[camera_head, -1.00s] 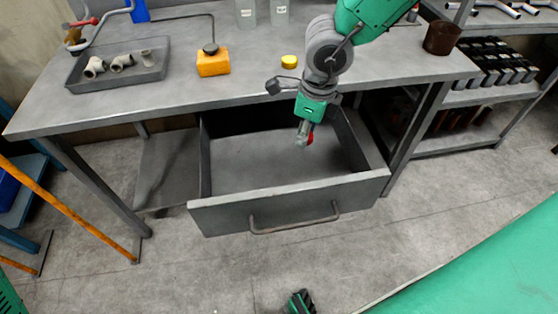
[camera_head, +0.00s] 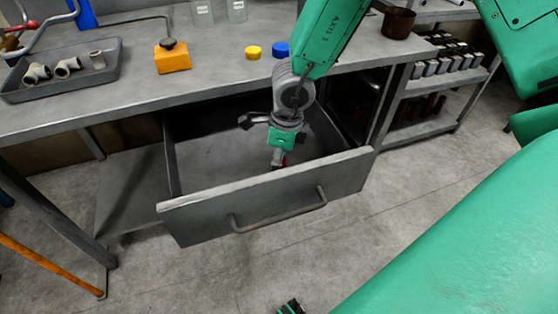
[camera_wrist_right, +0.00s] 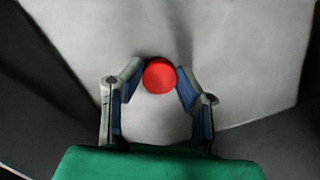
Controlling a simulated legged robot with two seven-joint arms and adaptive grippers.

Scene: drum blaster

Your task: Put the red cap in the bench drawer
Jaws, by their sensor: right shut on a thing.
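The red cap (camera_wrist_right: 160,76) is between the fingertips of my right gripper (camera_wrist_right: 160,80) in the right wrist view, with the grey drawer floor behind it. In the head view my right gripper (camera_head: 279,158) points down inside the open bench drawer (camera_head: 270,195), and the cap is mostly hidden there. The gripper is shut on the cap. I cannot tell how far the cap is from the drawer floor. A small part of my left gripper (camera_head: 290,307) shows at the bottom edge of the head view; its jaws are not clear.
The bench top (camera_head: 215,68) overhangs the drawer's back. On it are a yellow cap (camera_head: 253,52), a blue cap (camera_head: 281,50), an orange block (camera_head: 172,58) and a grey tray (camera_head: 105,73) of pipe fittings. A shelf (camera_head: 430,128) stands to the right. The drawer floor looks otherwise empty.

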